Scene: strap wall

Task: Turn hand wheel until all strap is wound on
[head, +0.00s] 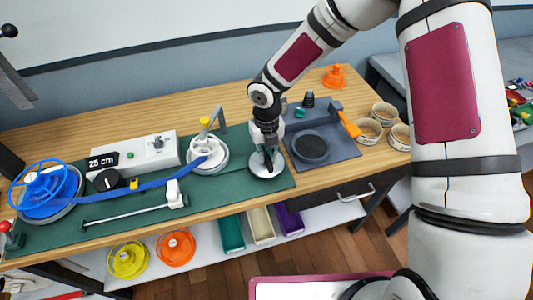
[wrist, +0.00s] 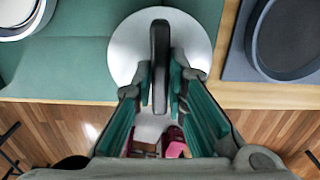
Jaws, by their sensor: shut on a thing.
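My gripper (head: 268,158) points down over a round white disc (head: 266,174) at the right end of the green mat. In the wrist view, my gripper (wrist: 160,85) has its two green-padded fingers on either side of a dark upright bar (wrist: 160,40), shut on it. The bar stands on the white disc (wrist: 125,50), which looks like the hand wheel. Blue strap (head: 150,185) runs from a blue reel (head: 42,190) at the far left to a white round holder (head: 220,163), where some blue shows. The fingers partly hide the disc.
A white box reading "25 cm" (head: 140,155) stands behind the strap. A thin rail (head: 125,213) lies in front. A grey tray (head: 330,138) with a round dark dish is right of the disc. Small bowls (head: 384,113) stand farther right. Reels and bins fill the shelf below.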

